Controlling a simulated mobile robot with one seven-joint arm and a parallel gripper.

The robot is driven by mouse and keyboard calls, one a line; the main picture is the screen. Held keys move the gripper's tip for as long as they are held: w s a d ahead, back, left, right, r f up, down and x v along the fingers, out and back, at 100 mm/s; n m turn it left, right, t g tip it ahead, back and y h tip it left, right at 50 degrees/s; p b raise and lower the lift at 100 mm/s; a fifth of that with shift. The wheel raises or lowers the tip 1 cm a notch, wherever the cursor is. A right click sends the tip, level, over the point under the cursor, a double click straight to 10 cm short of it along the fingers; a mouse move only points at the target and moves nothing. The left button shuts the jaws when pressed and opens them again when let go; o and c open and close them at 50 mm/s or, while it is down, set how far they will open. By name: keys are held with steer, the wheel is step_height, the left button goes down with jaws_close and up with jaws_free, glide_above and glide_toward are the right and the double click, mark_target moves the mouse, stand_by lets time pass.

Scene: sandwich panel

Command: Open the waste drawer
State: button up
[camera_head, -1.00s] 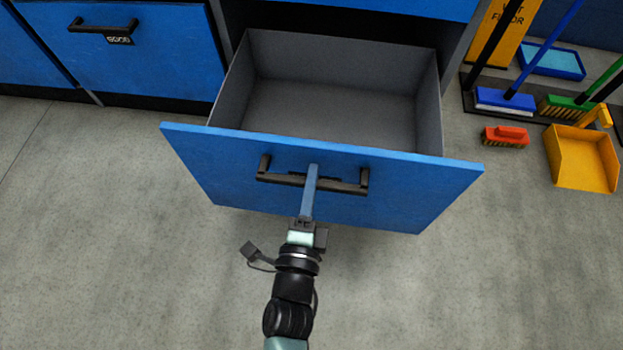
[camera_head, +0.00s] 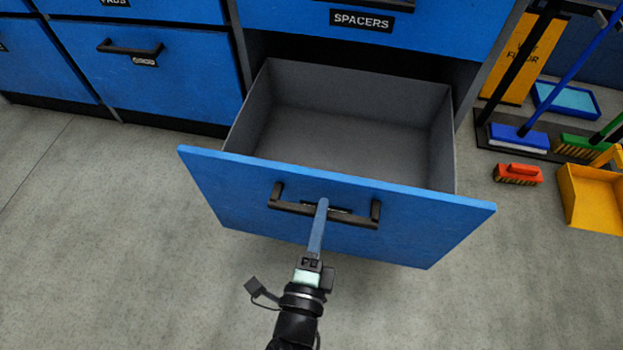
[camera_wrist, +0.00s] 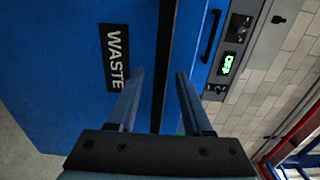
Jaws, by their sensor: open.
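The waste drawer (camera_head: 235,195) is pulled far out, with its blue front towards me. Its grey box (camera_head: 345,125) is empty. The front also shows in the wrist view (camera_wrist: 60,60), with its WASTE label (camera_wrist: 115,55) turned sideways. A black bar handle (camera_head: 352,217) runs across the front. My gripper (camera_head: 322,204) is at the middle of this handle. In the wrist view my gripper (camera_wrist: 160,73) has its two fingers apart, one each side of a dark strip. I cannot tell whether either finger touches the handle.
The SPACERS drawer (camera_head: 300,22) above and the blue drawers (camera_head: 160,85) at the left are shut. Brushes, a red hand brush (camera_head: 518,174) and a yellow dustpan (camera_head: 590,196) are at the right. The grey floor (camera_head: 110,250) in front is clear.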

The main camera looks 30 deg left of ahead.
steer(key=p+v, duration=0.3)
steer(key=v, duration=0.8)
steer(key=shift+s, duration=0.3)
steer(key=shift+r, duration=0.1)
